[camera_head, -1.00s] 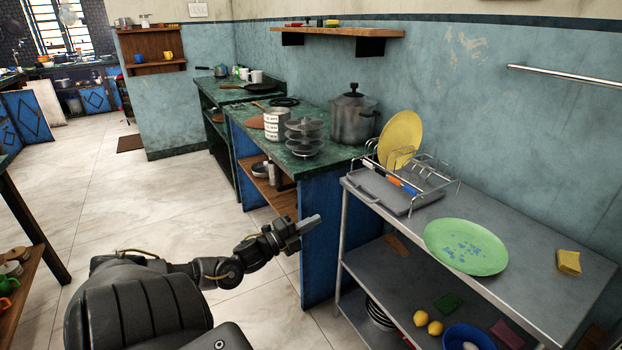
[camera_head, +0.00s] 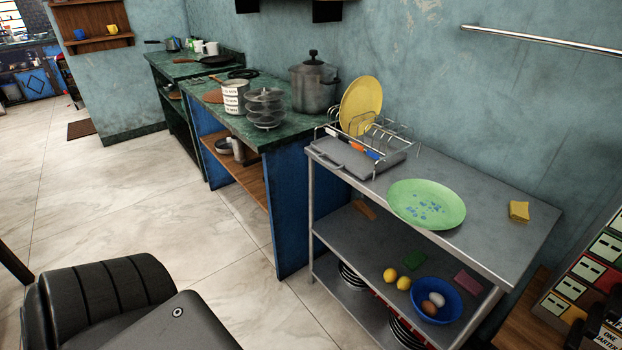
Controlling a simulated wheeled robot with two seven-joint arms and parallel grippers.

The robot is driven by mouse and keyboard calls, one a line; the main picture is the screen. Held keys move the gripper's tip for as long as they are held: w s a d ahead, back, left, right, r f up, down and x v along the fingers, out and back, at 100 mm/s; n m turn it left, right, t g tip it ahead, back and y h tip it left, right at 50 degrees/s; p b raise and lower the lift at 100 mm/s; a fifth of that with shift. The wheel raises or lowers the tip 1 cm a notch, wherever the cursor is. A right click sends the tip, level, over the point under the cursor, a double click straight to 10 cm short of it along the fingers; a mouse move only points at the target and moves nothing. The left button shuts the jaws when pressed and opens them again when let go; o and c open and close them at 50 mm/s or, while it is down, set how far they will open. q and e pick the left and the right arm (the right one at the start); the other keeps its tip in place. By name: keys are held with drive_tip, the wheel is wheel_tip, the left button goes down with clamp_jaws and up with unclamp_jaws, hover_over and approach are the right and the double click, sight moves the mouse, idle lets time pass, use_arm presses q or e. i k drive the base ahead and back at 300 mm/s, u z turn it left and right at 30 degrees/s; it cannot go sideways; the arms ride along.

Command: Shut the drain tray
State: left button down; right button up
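The grey drain tray (camera_head: 343,158) lies under the wire dish rack (camera_head: 378,134) on the metal table's top. Its near-left part sticks out from under the rack, toward the table's front-left edge. The rack holds an upright yellow plate (camera_head: 361,103), and orange and blue items show beside the plate. Neither of my grippers is in view. Only dark parts of my own body show at the lower left, well apart from the tray.
A green plate (camera_head: 427,204) lies right of the rack, and a yellow sponge (camera_head: 519,211) lies farther right. The metal table (camera_head: 490,240) has a lower shelf with lemons (camera_head: 397,279) and a blue bowl (camera_head: 436,300) of eggs. A green counter (camera_head: 225,120) with pots stands left.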

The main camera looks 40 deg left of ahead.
sight(359, 165)
drive_tip(key=z, duration=1.6)
drive_tip(key=k, duration=0.95)
drive_tip(key=u, duration=1.15)
drive_tip(key=i, duration=0.5)
drive_tip(key=u, duration=0.1)
